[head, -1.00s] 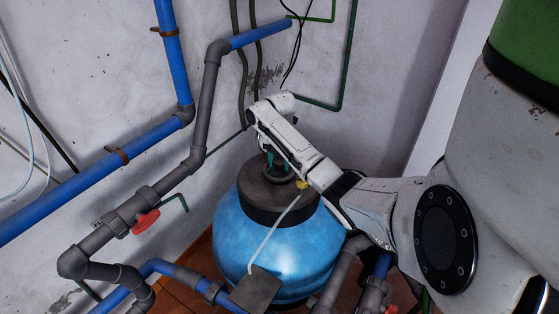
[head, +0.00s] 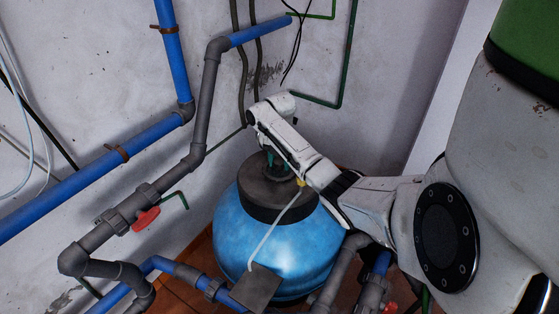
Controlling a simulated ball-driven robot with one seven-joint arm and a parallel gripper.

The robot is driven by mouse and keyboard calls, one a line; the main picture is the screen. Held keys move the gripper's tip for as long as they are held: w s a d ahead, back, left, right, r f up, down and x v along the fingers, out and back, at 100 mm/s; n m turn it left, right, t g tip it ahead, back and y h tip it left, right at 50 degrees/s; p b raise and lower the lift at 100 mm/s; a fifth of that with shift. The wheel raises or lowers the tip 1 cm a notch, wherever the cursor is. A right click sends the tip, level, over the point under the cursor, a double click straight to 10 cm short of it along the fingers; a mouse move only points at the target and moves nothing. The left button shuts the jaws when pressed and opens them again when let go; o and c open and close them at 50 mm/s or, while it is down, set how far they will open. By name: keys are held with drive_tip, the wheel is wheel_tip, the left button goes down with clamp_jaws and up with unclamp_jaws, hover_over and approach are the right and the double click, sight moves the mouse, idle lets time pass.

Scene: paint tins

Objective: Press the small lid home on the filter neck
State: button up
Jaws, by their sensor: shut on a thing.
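The filter is a round blue tank (head: 243,232) with a broad dark grey top (head: 258,200). Its neck (head: 279,177) rises in the middle of that top, small and dark in the head view. My gripper (head: 277,164) points down from the arm's end, directly over the neck, with its teal fingers shut on the small lid. The lid is dark against the dark neck and mostly hidden by the fingers, so I cannot tell whether it is seated or tilted.
A yellow fitting (head: 300,182) with a pale tube (head: 270,233) sits right of the neck, close under my arm. Grey and blue pipes (head: 130,214) with a red valve handle (head: 146,219) stand left of the tank. The wall (head: 330,60) is behind.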

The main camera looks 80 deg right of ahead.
sight(280, 161)
drive_tip(key=shift+f, duration=0.2)
drive_tip(key=o, duration=1)
drive_tip(key=shift+f, duration=0.1)
drive_tip(key=shift+o, duration=0.2)
wheel_tip(280, 161, up, 11)
drive_tip(key=p, duration=0.1)
drive_tip(key=shift+p, duration=0.3)
drive_tip(key=shift+f, duration=0.1)
